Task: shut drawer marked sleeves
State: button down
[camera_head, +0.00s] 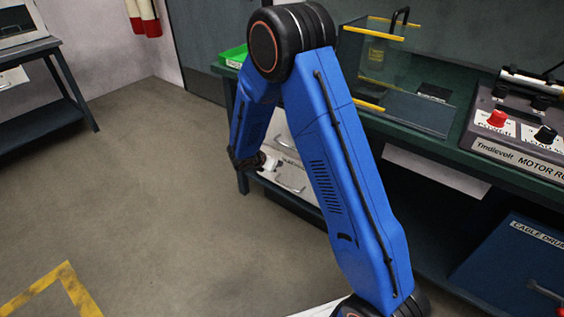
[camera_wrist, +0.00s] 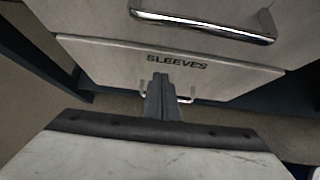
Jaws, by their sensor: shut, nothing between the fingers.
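The drawer marked SLEEVES (camera_wrist: 110,62) has a pale front and fills the upper middle of the wrist view. Its metal handle (camera_wrist: 185,99) sits low on the front, partly hidden behind my fingers. My gripper (camera_wrist: 161,77) is shut and empty, its dark fingers together in front of the drawer front, below the label. I cannot tell whether they touch it. In the head view my gripper (camera_head: 270,163) is small, beside pale drawer fronts (camera_head: 292,176) under the bench. My arm hides part of them, and how far the drawer stands out is unclear.
Another drawer with a metal handle (camera_wrist: 205,24) is directly above. The green-topped bench (camera_head: 455,100) carries a clear-sided box (camera_head: 385,55) and a control panel (camera_head: 520,130). A blue cable-drum cabinet (camera_head: 510,265) stands at lower right. Floor to the left is clear.

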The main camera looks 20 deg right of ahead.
jog(key=v, duration=0.9)
jog(key=shift+a+r, duration=0.25)
jog(key=shift+r, duration=0.05)
jog(key=s+d+r+m+g+y, duration=0.1)
jog(key=s+d+r+m, duration=0.5)
jog(key=s+r, duration=0.25)
jog(key=s+d+r+m+g+y, duration=0.1)
jog(key=s+d+r+m+g, duration=0.1)
jog(key=s+d+r+m, duration=0.55)
jog(key=s+a+r+m+y, duration=0.1)
jog(key=s+m, duration=0.3)
jog(key=s, duration=0.4)
jog(key=s+a+r+m+t+y, duration=0.1)
jog(key=s+r+m+y, duration=0.2)
jog(key=s, duration=0.5)
jog(key=s+a+r+m+t+y, duration=0.1)
jog(key=s+r+m, duration=0.2)
jog(key=s, duration=0.6)
jog(key=shift+m+y, duration=0.4)
jog(key=shift+m, duration=0.45)
